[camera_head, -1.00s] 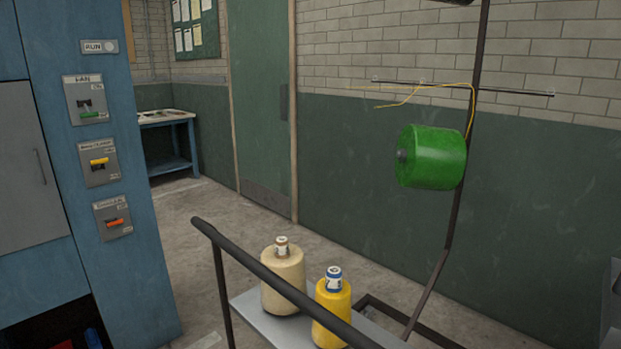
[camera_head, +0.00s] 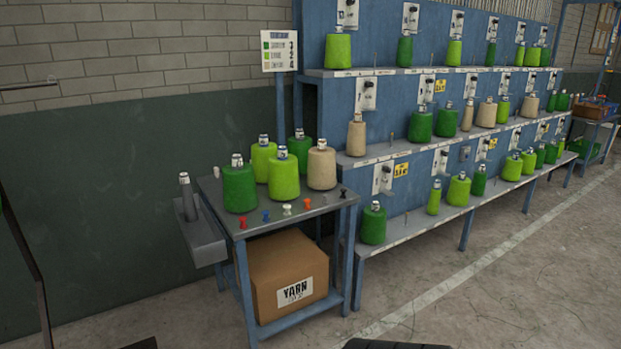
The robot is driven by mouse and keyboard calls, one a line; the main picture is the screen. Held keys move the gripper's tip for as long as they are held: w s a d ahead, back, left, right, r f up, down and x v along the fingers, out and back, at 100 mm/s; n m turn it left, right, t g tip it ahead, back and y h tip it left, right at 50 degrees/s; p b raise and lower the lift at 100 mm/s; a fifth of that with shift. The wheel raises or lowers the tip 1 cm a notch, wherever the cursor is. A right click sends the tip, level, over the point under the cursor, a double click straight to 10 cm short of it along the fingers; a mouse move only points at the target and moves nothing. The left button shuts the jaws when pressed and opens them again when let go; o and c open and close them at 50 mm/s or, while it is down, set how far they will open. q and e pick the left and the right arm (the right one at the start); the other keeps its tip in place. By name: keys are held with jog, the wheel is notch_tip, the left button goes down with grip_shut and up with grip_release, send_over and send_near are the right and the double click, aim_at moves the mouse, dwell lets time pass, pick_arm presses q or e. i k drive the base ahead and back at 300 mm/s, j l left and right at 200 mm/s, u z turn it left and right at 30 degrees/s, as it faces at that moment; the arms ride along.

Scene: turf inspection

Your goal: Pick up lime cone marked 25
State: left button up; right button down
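Several lime cones show, and I cannot read a number 25 on any of them. Two lime cones stand on the small blue-legged table, one at the back (camera_head: 263,160) and one in front of it (camera_head: 284,178). Others are on the rack: a top-shelf lime cone (camera_head: 338,50), a middle-shelf lime cone (camera_head: 502,110) and a bottom-shelf lime cone (camera_head: 459,190). Neither gripper can be made out. Dark shapes at the bottom edge are too cut off to identify.
The small table (camera_head: 270,223) also holds dark green cones (camera_head: 239,188), a beige cone (camera_head: 321,168) and small coloured pegs. A yarn carton (camera_head: 290,275) sits beneath. The blue three-tier rack (camera_head: 400,152) runs right. A sign (camera_head: 279,51) stands behind. Floor at right (camera_head: 520,290) is clear.

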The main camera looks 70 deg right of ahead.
aim_at(283, 184)
jog(key=z, duration=2)
jog(key=i+l+u, duration=0.2)
jog(key=u, duration=0.25)
jog(key=i+l+u, duration=0.2)
jog(key=u, duration=0.25)
